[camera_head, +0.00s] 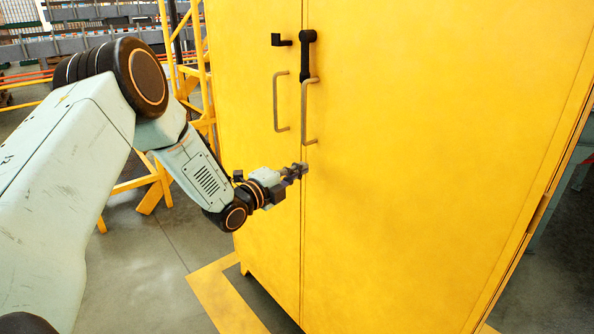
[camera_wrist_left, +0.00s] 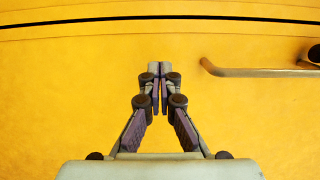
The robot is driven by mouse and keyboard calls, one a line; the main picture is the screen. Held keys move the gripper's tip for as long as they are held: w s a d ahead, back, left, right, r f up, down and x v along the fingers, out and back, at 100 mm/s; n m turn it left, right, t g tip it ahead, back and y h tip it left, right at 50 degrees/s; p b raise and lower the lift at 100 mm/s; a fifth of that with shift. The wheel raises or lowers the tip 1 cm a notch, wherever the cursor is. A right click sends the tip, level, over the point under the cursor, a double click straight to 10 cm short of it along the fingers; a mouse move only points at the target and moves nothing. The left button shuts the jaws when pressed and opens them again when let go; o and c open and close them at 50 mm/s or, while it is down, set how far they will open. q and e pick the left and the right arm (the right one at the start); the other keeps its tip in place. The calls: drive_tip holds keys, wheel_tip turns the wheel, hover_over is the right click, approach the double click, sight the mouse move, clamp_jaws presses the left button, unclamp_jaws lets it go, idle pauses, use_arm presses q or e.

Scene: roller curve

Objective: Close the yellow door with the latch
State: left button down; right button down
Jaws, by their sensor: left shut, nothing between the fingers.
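The yellow cabinet has a narrower left door (camera_head: 251,95) and a wider right door (camera_head: 430,150). They meet at a seam; I cannot tell whether they are fully flush. A black latch lever (camera_head: 307,58) sits on the right door, beside a small black catch (camera_head: 281,40) on the left door. Each door has a bar handle, the left one (camera_head: 276,101) and the right one (camera_head: 305,112). My left gripper (camera_head: 303,170) is shut and empty, below the handles near the seam. In the left wrist view its fingertips (camera_wrist_left: 159,68) lie over yellow door surface; contact is unclear. My right gripper is out of view.
A yellow ladder-like frame (camera_head: 160,185) stands left of the cabinet, behind my left arm. A yellow floor stripe (camera_head: 226,305) runs by the cabinet's foot. Grey floor (camera_head: 150,285) is open at the lower left.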

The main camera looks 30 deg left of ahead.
use_arm(q)
drive_tip(key=a+p+v, duration=0.1)
drive_tip(key=p+v, duration=0.2)
drive_tip(key=v, duration=0.8)
drive_tip(key=s+d+f+n+g+y, duration=0.1)
drive_tip(key=s+d+f+n+g, duration=0.3)
drive_tip(key=s+f+n, duration=0.35)
drive_tip(key=s+d+f+n+g+y, duration=0.2)
drive_tip(key=s+d+f+n+g, duration=0.2)
drive_tip(key=f+n, duration=0.6)
drive_tip(key=s+d+f+n+g, duration=0.1)
drive_tip(key=s+f+g, duration=0.1)
drive_tip(key=s, duration=0.7)
drive_tip(key=s+d+f+n+g+y, duration=0.1)
drive_tip(key=s+d+f+g, duration=0.1)
drive_tip(key=s, duration=0.7)
drive_tip(key=s+d+f+n+g, duration=0.1)
drive_tip(key=s+d+f+g, duration=0.1)
drive_tip(key=s+g, duration=0.3)
drive_tip(key=s+f, duration=0.1)
drive_tip(key=s, duration=0.3)
drive_tip(key=shift+d+f+n+y, duration=0.25)
drive_tip(key=shift+f+n+y, duration=0.05)
drive_tip(key=shift+n, duration=0.05)
